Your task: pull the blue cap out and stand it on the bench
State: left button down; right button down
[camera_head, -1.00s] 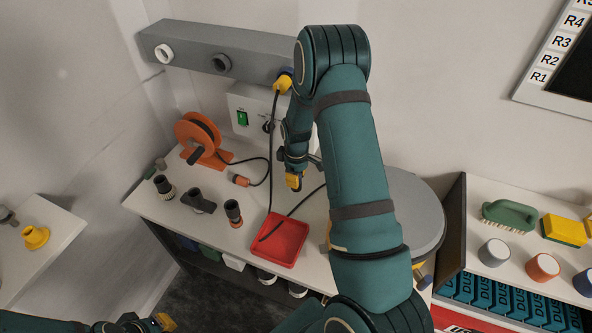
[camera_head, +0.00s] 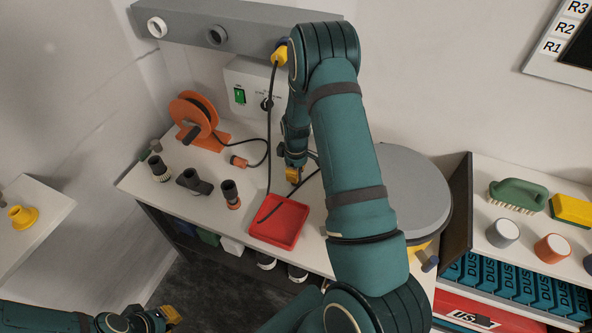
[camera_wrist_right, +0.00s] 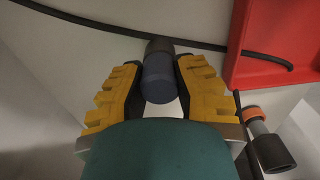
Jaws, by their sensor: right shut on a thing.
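A dark blue cylinder with a dark grey end, which looks like the blue cap (camera_wrist_right: 158,85), sits between the yellow fingers of my right gripper (camera_wrist_right: 160,80) in the wrist view. The fingers are closed on its sides. Whether its far end touches the bench (camera_head: 150,203) cannot be told. In the head view my right gripper (camera_head: 293,175) points down just behind the red tray (camera_head: 279,221), and the cap is not clearly visible. My left gripper (camera_head: 170,315) is at the bottom left, away from the bench; its finger opening is unclear.
An orange reel (camera_head: 193,118) and several dark nozzles (camera_head: 231,194) stand left. A grey drum (camera_head: 415,190) stands right.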

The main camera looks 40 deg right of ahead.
jog(key=shift+f, duration=0.3)
dwell(0.4)
jog(key=c, duration=0.8)
grip_release()
jog(key=shift+o, duration=0.2)
notch_tip(320, 180, up, 12)
